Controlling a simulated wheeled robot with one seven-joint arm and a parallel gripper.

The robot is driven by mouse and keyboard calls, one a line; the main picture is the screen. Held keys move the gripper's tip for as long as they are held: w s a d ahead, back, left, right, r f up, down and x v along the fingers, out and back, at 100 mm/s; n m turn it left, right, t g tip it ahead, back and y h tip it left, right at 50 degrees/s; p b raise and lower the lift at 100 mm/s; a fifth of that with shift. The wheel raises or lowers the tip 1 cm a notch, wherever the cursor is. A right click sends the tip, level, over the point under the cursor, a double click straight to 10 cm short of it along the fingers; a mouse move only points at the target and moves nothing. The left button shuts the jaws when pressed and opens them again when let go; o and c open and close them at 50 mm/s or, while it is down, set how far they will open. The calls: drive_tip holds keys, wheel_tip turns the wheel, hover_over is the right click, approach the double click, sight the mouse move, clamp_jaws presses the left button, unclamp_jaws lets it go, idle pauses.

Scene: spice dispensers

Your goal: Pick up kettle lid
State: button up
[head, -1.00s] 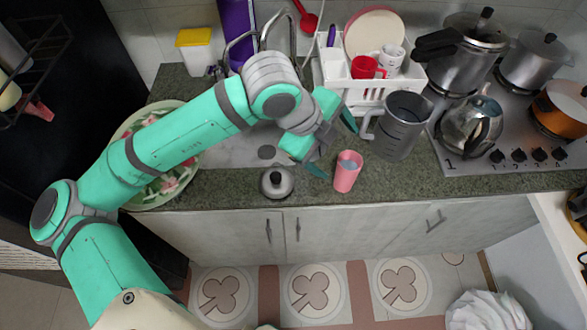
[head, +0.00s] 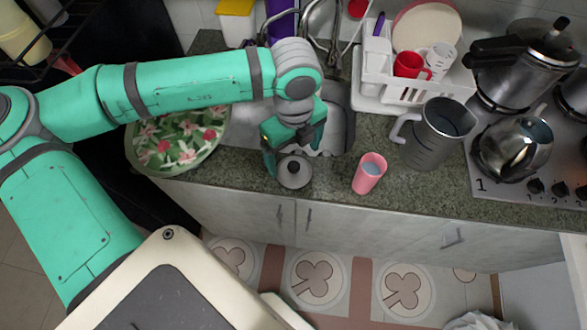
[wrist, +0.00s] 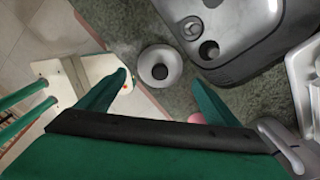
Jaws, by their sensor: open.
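The kettle lid (head: 294,173) is a small round silver lid with a dark knob, lying on the counter near its front edge. My gripper (head: 291,152) is open just behind and above it, pointing down, with a finger to either side. In the wrist view the lid (wrist: 160,66) shows ahead, between and slightly beyond the two spread green fingertips (wrist: 160,80). Nothing is between the fingers, and I see no contact. The silver kettle (head: 514,148) stands on the stove at the right.
A pink cup (head: 369,173) stands right of the lid, with a grey pitcher (head: 432,137) beyond. A floral bowl (head: 178,147) is to the left. The sink (wrist: 235,35) lies behind the lid. A white dish rack (head: 377,72) is farther back.

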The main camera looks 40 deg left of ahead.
sight(293, 166)
drive_tip(key=shift+f, duration=2.75)
drive_tip(key=c, duration=1.4)
drive_tip(key=shift+s, duration=0.15)
drive_tip(key=c, duration=0.4)
